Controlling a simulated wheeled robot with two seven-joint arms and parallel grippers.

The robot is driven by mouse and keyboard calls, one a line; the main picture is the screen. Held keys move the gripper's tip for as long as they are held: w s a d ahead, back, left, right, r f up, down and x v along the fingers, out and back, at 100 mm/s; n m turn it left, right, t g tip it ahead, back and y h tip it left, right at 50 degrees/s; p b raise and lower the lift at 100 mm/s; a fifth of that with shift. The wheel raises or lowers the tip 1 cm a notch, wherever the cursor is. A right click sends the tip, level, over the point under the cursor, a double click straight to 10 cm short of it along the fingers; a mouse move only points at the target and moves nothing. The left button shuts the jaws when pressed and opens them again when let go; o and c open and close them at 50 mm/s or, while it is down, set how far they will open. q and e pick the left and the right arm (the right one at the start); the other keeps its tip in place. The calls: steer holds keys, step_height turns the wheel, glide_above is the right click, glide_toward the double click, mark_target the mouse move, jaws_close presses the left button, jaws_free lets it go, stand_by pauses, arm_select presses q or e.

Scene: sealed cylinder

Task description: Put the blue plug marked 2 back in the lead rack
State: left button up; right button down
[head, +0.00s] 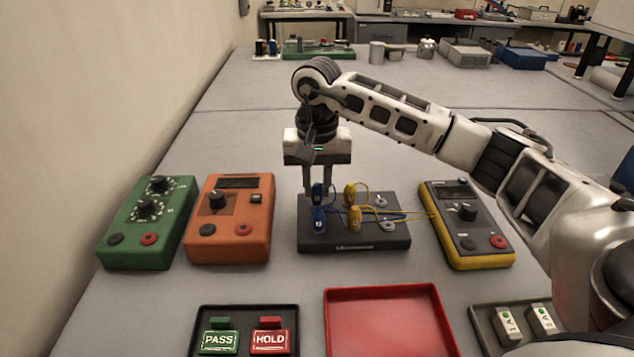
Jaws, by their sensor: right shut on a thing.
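The lead rack (352,242) is a dark block in the middle of the table. My right gripper (317,188) points down over the rack's back left, its fingers shut on a blue plug (318,195). I cannot tell whether this plug is fully seated in the rack, and its mark is not readable. A second blue plug (319,219) stands in front of it at the rack's front left, with a small unclear mark. Two yellow plugs, one behind (350,193) and one in front (355,217), stand to the right. My left gripper is not in view.
A green box (148,222) and an orange meter (232,220) stand left, a yellow-edged meter (467,225) right. Blue and yellow leads run across the rack. A red tray (385,325), a PASS/HOLD tray (245,312) and a tag tray (478,322) lie in front.

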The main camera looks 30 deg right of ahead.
steer(key=shift+f, duration=0.1)
steer(key=c, duration=1.2)
jaws_free()
step_height(320, 180, up, 16)
steer(key=shift+f+p, duration=0.1)
steer(key=shift+p, duration=0.25)
